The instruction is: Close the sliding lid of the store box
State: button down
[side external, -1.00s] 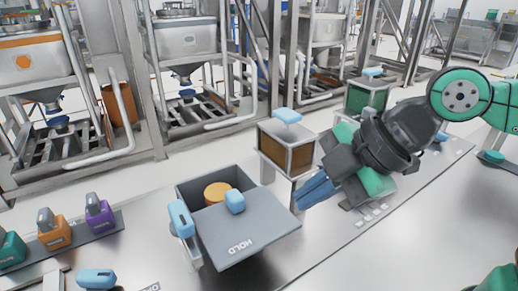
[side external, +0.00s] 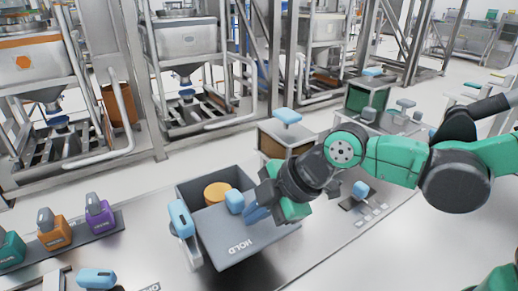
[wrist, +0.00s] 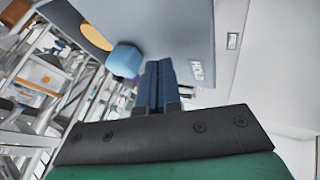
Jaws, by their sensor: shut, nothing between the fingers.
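The store box (side external: 190,190) is grey and part open, its open part at the back left. An orange-tan round thing (side external: 215,192) sits inside. Its grey lid (side external: 235,240), marked HOLD, covers the front right part and carries a light blue knob (side external: 235,201). My gripper (side external: 252,214) is shut and empty, its blue fingers low over the lid, just right of the knob. In the wrist view the shut fingers (wrist: 157,68) are beside the knob (wrist: 124,60); I cannot tell whether they touch it. The orange-tan thing (wrist: 96,32) shows past the lid (wrist: 165,25).
A light blue handle (side external: 181,218) stands at the box's left side. Another box with a blue knob (side external: 287,117) is behind my gripper. Purple (side external: 99,213) and orange (side external: 53,230) padlock-like pieces stand at left. A blue piece (side external: 96,278) lies at front left.

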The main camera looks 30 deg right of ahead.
jog(key=shift+w, duration=0.75)
jog(key=w, duration=1.1)
jog(key=shift+s, duration=0.1)
jog(key=s, duration=0.4)
jog(key=shift+s+d+r, duration=0.1)
jog(key=shift+s+r, duration=0.1)
jog(key=shift+s, duration=0.15)
jog(key=v, duration=0.9)
jog(key=s+d+f+m+h, duration=0.2)
jog(key=s+d+m, duration=0.1)
jog(key=d+m, duration=0.3)
jog(key=s+d+f+m+t+h, duration=0.1)
jog(key=s+d+f+m+h, duration=0.1)
jog(key=d+m, duration=0.4)
jog(key=s+f+m, duration=0.1)
jog(key=m, duration=0.3)
jog(key=shift+d+f+m+h, duration=0.3)
jog(key=shift+d+f+m, duration=0.05)
jog(key=shift+m, duration=0.05)
